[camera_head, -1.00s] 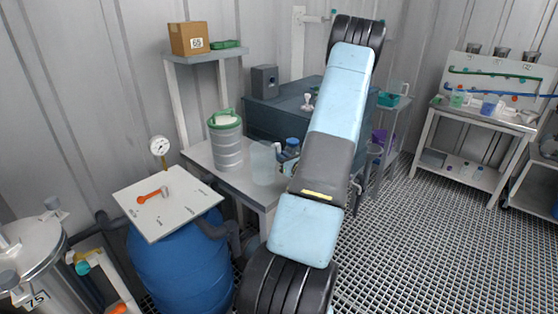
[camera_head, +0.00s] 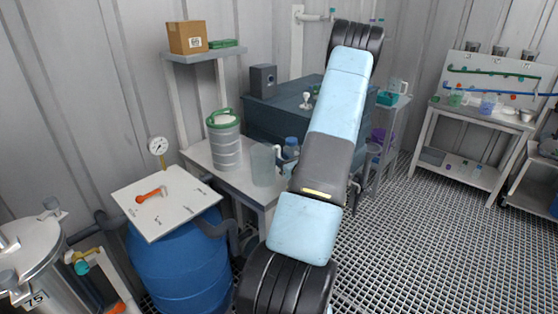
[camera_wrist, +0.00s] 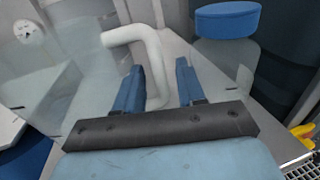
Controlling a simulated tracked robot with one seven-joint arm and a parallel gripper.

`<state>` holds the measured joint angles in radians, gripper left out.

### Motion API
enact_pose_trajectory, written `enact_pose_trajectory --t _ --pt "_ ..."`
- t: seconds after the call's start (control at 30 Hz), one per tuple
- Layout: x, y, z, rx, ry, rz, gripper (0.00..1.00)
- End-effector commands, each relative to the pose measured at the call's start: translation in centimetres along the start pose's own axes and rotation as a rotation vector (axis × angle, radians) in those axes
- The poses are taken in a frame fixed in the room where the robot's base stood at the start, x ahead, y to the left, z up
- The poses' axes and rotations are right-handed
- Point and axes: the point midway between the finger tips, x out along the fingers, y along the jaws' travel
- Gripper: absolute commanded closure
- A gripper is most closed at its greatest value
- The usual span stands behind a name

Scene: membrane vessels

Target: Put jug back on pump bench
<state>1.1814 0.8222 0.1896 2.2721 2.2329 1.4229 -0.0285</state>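The jug (camera_head: 263,166) is clear, greyish and upright on a light-topped bench (camera_head: 240,185), with a white handle (camera_head: 277,152) on its right side. In the wrist view, the jug wall (camera_wrist: 85,65) fills the left and its white handle (camera_wrist: 150,50) bends down between my fingers. My gripper (camera_wrist: 160,66) has two blue fingers standing apart, with the handle nearer the left finger and a gap on the right. I cannot tell whether the left finger touches the handle.
A blue-capped bottle (camera_head: 291,148) stands close right of the jug, its cap (camera_wrist: 227,18) showing in the wrist view. A green-lidded container (camera_head: 224,142) stands to the left. A dark blue unit (camera_head: 280,118) is behind. A blue barrel (camera_head: 180,265) stands in front.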

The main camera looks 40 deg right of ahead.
Motion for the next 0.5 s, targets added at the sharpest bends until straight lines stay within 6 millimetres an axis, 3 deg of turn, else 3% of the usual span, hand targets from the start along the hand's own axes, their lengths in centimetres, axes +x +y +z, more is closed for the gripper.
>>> enact_pose_trajectory --t 0.17,0.5 --pt "-0.8 0.0 0.1 0.001 0.001 -0.001 0.61" --pt "-7.0 -0.1 0.2 0.000 0.002 -0.003 0.61"
